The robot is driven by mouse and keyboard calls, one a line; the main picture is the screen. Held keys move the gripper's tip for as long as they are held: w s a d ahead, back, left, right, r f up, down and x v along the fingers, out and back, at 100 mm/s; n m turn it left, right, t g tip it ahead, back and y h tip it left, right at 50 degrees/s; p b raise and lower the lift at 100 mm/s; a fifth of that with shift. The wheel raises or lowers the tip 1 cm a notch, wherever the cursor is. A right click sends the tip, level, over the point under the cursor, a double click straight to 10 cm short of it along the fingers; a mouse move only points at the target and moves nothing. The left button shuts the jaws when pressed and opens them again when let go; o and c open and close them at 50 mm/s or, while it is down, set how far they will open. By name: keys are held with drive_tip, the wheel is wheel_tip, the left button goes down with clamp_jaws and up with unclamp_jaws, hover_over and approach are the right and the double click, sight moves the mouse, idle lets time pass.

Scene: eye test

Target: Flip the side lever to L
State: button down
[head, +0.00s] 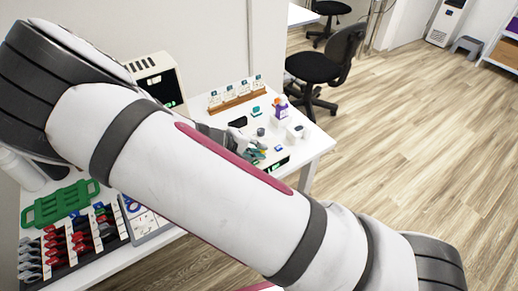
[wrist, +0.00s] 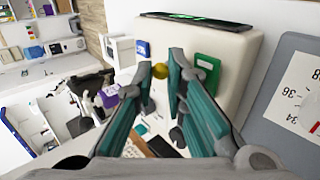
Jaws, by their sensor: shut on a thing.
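My gripper (wrist: 160,75) has teal finger pads and is shut on the knob. The cream box (wrist: 225,45) has a dark display with green marks along its top edge, a blue patch (wrist: 143,48) to the left of the knob and a green plate (wrist: 207,72) to the right. In the head view my gripper (head: 258,152) is small, low over the table's right part, and partly hidden by my arm. The lever's L mark cannot be made out.
A black chair (head: 325,65) stands behind.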

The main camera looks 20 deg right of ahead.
drive_tip(key=c, duration=1.6)
unclamp_jaws()
drive_tip(key=shift+a, duration=0.1)
